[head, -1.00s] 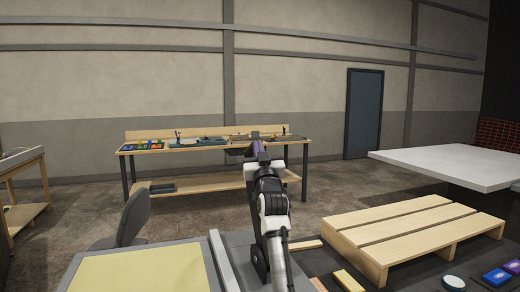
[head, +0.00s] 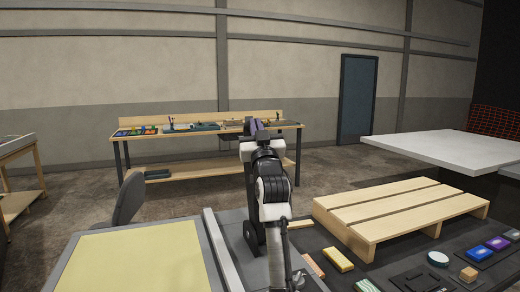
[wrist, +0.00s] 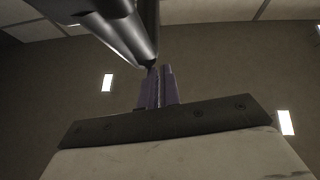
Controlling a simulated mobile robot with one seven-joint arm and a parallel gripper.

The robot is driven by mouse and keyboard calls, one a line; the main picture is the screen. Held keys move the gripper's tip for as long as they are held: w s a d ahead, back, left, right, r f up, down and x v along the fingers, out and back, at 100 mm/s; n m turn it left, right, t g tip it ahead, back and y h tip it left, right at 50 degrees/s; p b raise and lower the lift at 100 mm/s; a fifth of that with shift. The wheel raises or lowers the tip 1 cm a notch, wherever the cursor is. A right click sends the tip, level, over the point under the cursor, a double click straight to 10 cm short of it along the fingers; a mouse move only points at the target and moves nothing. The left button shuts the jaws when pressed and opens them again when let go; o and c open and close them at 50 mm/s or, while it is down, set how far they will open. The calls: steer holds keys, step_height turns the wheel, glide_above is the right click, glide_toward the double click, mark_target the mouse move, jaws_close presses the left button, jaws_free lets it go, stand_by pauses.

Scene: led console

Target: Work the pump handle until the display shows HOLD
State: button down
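I cannot make out a pump handle or a display in either view. My gripper (head: 252,126) is at the far end of my raised arm in the head view, seen in front of the back workbench. Its two purple fingers also show in the wrist view (wrist: 158,88), side by side and close together, with nothing visible between them. It looks shut and empty. A dark tapered cylinder (wrist: 125,28) comes in from the top of the wrist view; I cannot tell what it is.
A wooden pallet (head: 398,212) lies on the dark surface at right. Near it are a yellow block (head: 338,260), a round pale disc (head: 437,258) and several small coloured blocks. A yellow-topped table (head: 140,262) is front left, a chair (head: 128,200) behind it. A workbench (head: 205,138) stands farther back.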

steer(key=v, duration=0.1)
steer(key=b+v, duration=0.1)
steer(key=v, duration=0.1)
steer(key=f+v, duration=0.1)
steer(key=v, duration=0.1)
steer(key=shift+w+a, duration=0.1)
steer(key=shift+w, duration=0.2)
steer(key=shift+s+d+r, duration=0.1)
steer(key=shift+d+r, duration=0.1)
steer(key=shift+r, duration=0.05)
stand_by(1.5)
